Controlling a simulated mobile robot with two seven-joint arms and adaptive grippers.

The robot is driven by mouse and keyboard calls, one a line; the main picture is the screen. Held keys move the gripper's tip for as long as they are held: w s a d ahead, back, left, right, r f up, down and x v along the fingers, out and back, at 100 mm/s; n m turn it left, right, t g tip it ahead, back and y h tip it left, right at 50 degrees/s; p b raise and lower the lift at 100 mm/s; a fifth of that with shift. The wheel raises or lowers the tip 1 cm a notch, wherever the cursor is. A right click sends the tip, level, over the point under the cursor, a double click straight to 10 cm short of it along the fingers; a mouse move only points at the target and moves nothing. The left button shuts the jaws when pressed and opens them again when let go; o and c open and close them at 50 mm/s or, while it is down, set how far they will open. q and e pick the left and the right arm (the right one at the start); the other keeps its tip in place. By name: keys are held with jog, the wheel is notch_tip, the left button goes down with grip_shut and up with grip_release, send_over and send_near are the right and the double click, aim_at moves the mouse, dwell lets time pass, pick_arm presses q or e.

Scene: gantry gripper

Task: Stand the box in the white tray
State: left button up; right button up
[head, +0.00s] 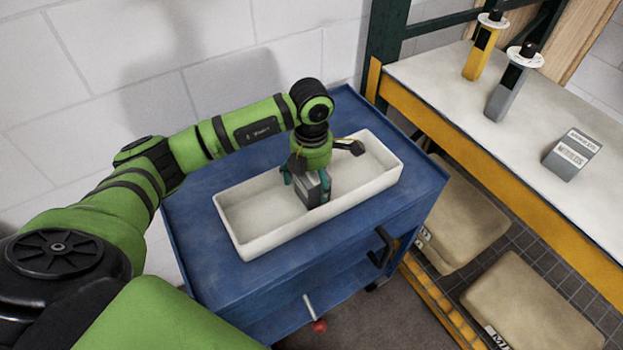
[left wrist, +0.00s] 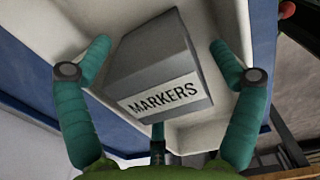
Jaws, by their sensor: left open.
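The white tray (head: 240,240) lies on top of a blue cabinet. A grey box (head: 314,190) is in the tray near its middle, directly under my left gripper (head: 307,178), and looks upright. In the left wrist view the box (left wrist: 160,60) carries a white label reading "MARKERS". The teal fingers of my left gripper (left wrist: 160,50) are spread on both sides of the box, with visible gaps. The box's base is partly hidden in the head view. My right gripper is not in view.
The blue cabinet (head: 205,265) has a dark handle at its front. A bench (head: 450,85) to the right holds another grey labelled box (head: 572,155), a yellow stand (head: 483,48) and a grey stand (head: 512,85). Both ends of the tray are empty.

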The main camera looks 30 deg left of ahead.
pick_arm(q)
notch_tip(320, 180, up, 11)
jog(key=shift+f+b, duration=0.1)
jog(key=shift+b, duration=1.05)
jog(key=shift+r, duration=0.35)
